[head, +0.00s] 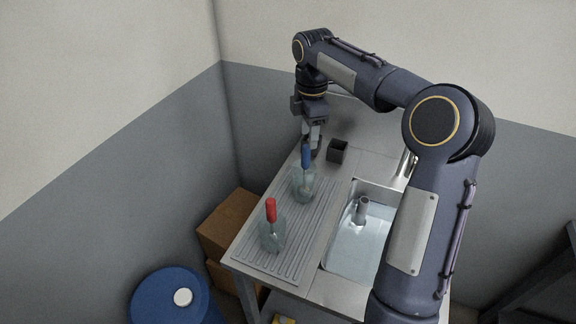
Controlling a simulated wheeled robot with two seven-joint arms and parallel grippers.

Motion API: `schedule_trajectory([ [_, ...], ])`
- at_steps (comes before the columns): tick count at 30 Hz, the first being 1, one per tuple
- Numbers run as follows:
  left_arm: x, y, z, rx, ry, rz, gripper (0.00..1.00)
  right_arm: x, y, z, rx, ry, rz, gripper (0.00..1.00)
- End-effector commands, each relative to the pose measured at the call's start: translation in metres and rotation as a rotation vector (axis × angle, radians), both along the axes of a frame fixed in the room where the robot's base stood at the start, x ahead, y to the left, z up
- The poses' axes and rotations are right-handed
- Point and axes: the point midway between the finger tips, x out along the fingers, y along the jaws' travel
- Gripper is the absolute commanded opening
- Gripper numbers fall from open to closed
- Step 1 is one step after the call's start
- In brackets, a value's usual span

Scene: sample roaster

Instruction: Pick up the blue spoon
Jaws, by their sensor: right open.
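The blue spoon (306,157) stands upright in a clear glass jar (304,187) on the ribbed drainboard, with its blue handle above the rim. My right gripper (313,148) points down from above, at or just behind the top of the blue handle. Its jaws are open. Whether the handle is between the fingers or in front of them I cannot tell. The spoon's lower end is hard to make out through the glass. My left gripper is not in view.
A second glass jar (272,236) with a red-handled utensil (270,210) stands nearer on the drainboard (290,268). A small dark box (337,151) is right of the gripper. The sink (345,258) holds water and a grey cylindrical object (362,209). Grey walls close off the back and left.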

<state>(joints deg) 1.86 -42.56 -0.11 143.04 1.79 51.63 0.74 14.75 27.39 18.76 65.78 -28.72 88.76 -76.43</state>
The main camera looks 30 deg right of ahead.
Motion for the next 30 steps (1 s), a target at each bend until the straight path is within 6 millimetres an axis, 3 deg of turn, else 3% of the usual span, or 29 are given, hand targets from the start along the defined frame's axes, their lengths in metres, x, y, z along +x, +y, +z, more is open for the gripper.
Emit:
schedule_trajectory([
  [15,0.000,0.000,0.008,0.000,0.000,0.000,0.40,0.001,0.003,-0.066,0.001,0.002,-0.002,0.46],
  [24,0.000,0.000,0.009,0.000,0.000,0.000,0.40,0.001,0.004,-0.073,0.002,-0.002,-0.002,0.46],
  [30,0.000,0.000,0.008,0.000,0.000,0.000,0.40,0.001,0.004,-0.073,0.002,-0.002,-0.002,0.23],
])
